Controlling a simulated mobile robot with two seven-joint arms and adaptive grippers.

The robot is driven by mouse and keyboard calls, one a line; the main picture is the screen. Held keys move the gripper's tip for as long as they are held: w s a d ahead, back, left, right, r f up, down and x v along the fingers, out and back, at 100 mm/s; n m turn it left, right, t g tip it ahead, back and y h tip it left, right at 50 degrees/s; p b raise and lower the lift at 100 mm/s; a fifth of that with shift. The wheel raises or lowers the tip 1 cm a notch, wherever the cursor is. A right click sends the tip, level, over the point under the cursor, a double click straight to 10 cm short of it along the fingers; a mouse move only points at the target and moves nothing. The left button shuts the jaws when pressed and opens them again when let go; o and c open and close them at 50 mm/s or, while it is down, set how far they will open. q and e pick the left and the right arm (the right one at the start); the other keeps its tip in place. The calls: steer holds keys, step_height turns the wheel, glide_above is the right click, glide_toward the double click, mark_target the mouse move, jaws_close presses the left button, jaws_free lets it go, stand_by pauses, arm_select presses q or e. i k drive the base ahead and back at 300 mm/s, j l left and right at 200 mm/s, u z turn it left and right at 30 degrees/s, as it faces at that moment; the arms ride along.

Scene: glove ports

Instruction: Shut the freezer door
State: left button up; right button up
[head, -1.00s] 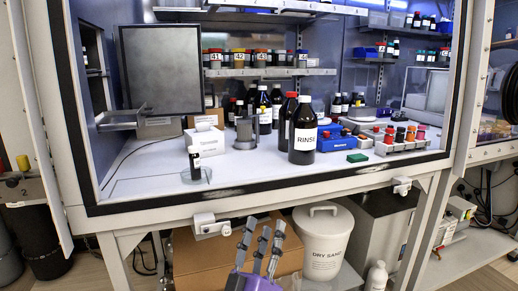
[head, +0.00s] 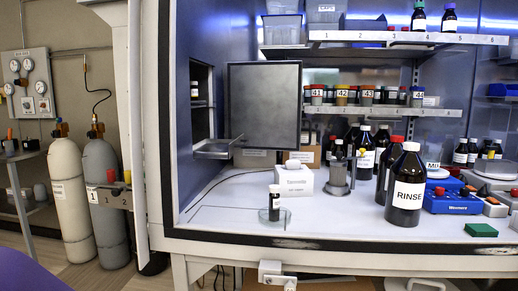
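A metal drawer or shelf (head: 213,148) sticks out at the foot of the opening, close to the door's lower left edge. Neither of my grippers is in view. A purple part of my own body shows at the lower left corner.
On the box floor stand a small vial on a round dish (head: 274,207), a white tissue box (head: 287,188) and a RINSE bottle (head: 406,188). The front frame edge (head: 330,243) runs along the bottom. Two gas cylinders (head: 104,195) stand outside at the left.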

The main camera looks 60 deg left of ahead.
mark_target(263, 99)
steer(key=i+l+u, duration=0.15)
steer(key=u, duration=0.3)
steer(key=i+l+u, duration=0.4)
steer(key=u, duration=1.3)
steer(key=k+j, duration=0.4)
